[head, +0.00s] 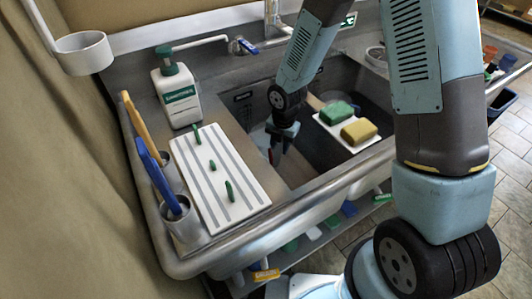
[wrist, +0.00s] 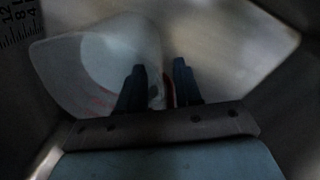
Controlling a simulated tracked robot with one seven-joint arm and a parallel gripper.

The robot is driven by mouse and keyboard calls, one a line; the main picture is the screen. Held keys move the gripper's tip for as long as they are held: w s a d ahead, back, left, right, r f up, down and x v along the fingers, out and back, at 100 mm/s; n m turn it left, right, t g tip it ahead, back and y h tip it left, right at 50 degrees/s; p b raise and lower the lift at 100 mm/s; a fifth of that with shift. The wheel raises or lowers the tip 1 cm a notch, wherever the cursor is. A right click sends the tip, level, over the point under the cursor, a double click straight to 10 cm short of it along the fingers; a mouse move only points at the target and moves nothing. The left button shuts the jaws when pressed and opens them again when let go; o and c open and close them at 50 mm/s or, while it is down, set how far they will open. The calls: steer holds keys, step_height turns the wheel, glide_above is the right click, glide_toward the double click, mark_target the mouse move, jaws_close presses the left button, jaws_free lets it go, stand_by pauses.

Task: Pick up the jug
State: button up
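The jug (wrist: 105,55) is a pale, translucent vessel with faint red marks, low in the dark sink. In the wrist view its rounded body lies left of and beyond my fingers. In the head view my arm and the shadow hide most of it. My gripper (wrist: 160,85) points down into the sink, fingers apart with a gap between them; it also shows in the head view (head: 279,148). A thin red and pale strip shows between the fingers; I cannot tell whether it is the jug's handle or whether it touches them.
The steel sink (head: 320,205) has a raised rim around my gripper. A ribbed white board (head: 215,195), a soap bottle (head: 178,92) and a brush holder (head: 184,222) stand on the left. A green sponge (head: 336,112) and a yellow sponge (head: 359,131) lie on the right. A tap (head: 240,46) is behind.

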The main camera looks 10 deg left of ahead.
steer(key=shift+c, duration=0.2)
jaws_close()
stand_by(1.1)
